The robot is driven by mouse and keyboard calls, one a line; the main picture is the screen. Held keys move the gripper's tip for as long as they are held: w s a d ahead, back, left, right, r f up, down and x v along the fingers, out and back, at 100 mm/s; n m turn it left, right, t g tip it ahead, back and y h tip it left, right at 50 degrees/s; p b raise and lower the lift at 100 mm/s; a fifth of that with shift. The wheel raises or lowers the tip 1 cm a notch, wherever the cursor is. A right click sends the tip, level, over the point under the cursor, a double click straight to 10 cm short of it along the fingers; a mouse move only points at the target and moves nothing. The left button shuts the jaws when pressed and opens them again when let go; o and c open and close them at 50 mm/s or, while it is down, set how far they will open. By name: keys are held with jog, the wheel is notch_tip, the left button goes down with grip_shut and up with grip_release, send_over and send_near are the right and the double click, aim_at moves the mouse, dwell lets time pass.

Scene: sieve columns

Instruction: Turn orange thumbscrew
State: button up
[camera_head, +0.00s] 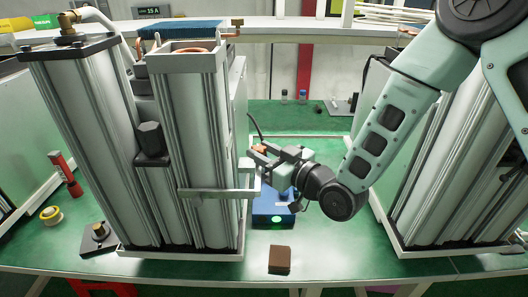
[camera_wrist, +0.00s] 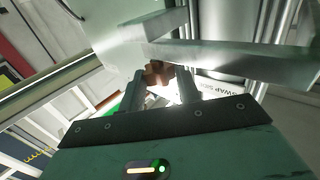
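The orange thumbscrew (camera_head: 261,149) shows small and partly hidden at the right side of the sieve column (camera_head: 187,120), above its clamp bar (camera_head: 215,193). In the wrist view the thumbscrew (camera_wrist: 158,73) looks brown-orange and lies between the fingertips, below the grey bracket. My gripper (camera_head: 270,155) points left at the column. In the wrist view my gripper (camera_wrist: 161,82) has its two fingers apart, on either side of the thumbscrew. I see no clear contact; the gap beside the right finger seems small.
A grey bracket (camera_wrist: 230,55) crosses close above the fingertips. A blue box (camera_head: 270,210) with a green light stands below my gripper. A brown block (camera_head: 279,260) lies at the front of the green table (camera_head: 330,262). Another column (camera_head: 450,180) stands to the right.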

jog(key=shift+g, duration=0.3)
